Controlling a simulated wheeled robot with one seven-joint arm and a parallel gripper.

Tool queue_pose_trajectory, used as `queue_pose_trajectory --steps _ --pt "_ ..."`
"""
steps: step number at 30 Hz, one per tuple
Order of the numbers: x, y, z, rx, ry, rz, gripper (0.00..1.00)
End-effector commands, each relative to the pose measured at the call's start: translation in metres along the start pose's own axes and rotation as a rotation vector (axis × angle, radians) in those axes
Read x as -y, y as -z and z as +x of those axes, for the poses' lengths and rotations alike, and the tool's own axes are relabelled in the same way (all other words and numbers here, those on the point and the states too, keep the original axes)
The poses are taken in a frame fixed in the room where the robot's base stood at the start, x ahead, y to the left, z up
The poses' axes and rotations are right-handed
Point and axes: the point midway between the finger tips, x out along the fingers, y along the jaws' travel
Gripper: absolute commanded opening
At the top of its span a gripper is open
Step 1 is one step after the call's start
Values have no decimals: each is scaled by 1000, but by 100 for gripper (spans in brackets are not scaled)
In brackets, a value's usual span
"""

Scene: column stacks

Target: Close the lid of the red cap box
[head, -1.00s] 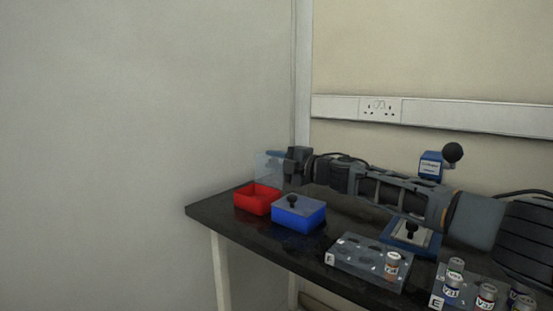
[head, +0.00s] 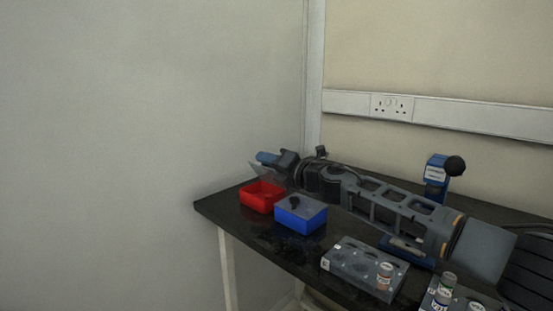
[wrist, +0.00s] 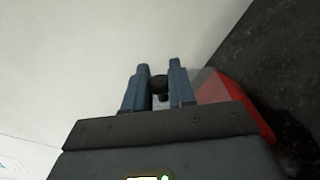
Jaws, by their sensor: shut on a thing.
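The red cap box (head: 262,206) stands near the left end of the dark table, its inside visible from above. Its clear lid (head: 261,171) is raised and tilted at the back of the box. My gripper (head: 266,158) is behind and above the box, fingers pointing left. In the wrist view, its blue fingers (wrist: 160,82) are on both sides of the lid's black knob (wrist: 160,88), and are shut on it. The red box wall also shows right of the fingers (wrist: 248,102); the clear lid over it is hard to make out.
A blue box (head: 301,217) with a clear lid and black knob stands close to the right of the red box. A grey vial rack (head: 352,262) and another rack stand at the front right. A blue device (head: 436,176) with a black ball stands behind my arm.

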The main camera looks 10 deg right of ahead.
Motion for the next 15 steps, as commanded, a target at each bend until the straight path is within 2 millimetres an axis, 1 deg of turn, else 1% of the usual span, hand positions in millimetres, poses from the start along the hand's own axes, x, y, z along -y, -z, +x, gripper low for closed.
queue_pose_trajectory --steps 6,15 --pt "-1 6 3 0 2 -41 0" --pt "-1 7 3 0 2 -48 0"
